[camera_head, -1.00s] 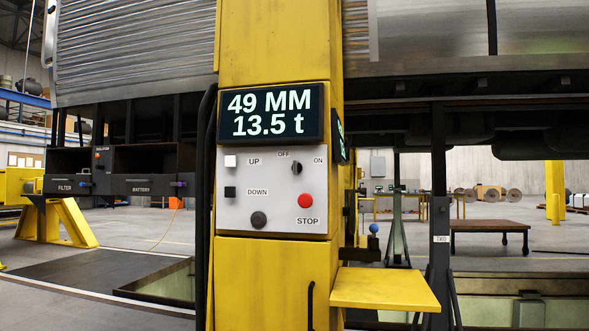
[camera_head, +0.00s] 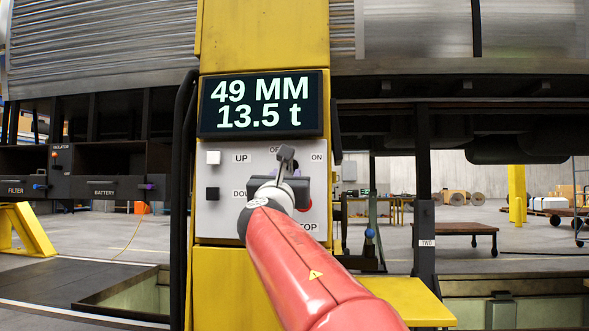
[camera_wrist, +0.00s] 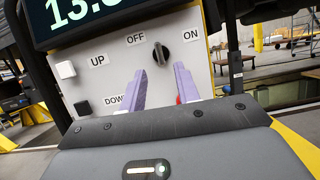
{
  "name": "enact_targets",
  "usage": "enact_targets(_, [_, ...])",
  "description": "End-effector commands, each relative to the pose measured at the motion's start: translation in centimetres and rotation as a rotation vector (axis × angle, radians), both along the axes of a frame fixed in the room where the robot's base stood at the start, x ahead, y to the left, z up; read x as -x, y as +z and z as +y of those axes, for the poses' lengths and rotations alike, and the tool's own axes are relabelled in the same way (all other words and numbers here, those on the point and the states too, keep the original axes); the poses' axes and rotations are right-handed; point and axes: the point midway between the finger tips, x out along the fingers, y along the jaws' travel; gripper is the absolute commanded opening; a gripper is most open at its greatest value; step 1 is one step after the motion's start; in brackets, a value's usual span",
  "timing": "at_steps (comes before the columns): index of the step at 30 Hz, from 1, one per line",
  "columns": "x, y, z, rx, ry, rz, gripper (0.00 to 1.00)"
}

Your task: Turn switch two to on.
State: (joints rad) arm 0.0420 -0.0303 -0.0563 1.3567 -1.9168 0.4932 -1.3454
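The rotary switch (camera_wrist: 161,54) is a dark round knob on the grey control panel (camera_wrist: 100,90). Its grip looks tilted toward the OFF label (camera_wrist: 135,38) rather than the ON label (camera_wrist: 190,35). In the wrist view my gripper (camera_wrist: 162,68) is open, with its two purple fingers apart and nothing between them. The knob shows just beyond the fingertips, between their lines; I cannot tell the exact gap. A dark post (camera_head: 426,215) right of the column carries a TWO label.
The yellow column (camera_head: 265,40) bears the display (camera_head: 260,103) reading 49 MM and 13.5 t. A white button (camera_head: 213,158) for UP and a black button (camera_head: 212,194) are at the panel's left. The red STOP button (camera_wrist: 179,99) is partly behind the right finger. A yellow shelf (camera_head: 415,300) juts out lower right.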

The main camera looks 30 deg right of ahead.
Motion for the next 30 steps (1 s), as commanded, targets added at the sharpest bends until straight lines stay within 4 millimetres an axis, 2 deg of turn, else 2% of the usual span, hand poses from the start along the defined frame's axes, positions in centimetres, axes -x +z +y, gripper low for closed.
enact_targets(5, [-1.2, 1.2, -0.5, 0.045, -0.012, 0.010, 0.32])
enact_targets(12, [-4.2, 2.7, -2.6, 0.040, -0.012, 0.009, 0.32])
enact_targets(18, [-5.8, 3.4, -3.7, 0.039, -0.011, 0.007, 0.32])
enact_targets(28, [-6.1, 3.4, -3.9, 0.038, -0.009, 0.006, 0.32])
enact_targets(30, [-6.1, 3.4, -3.9, 0.038, -0.009, 0.006, 0.24])
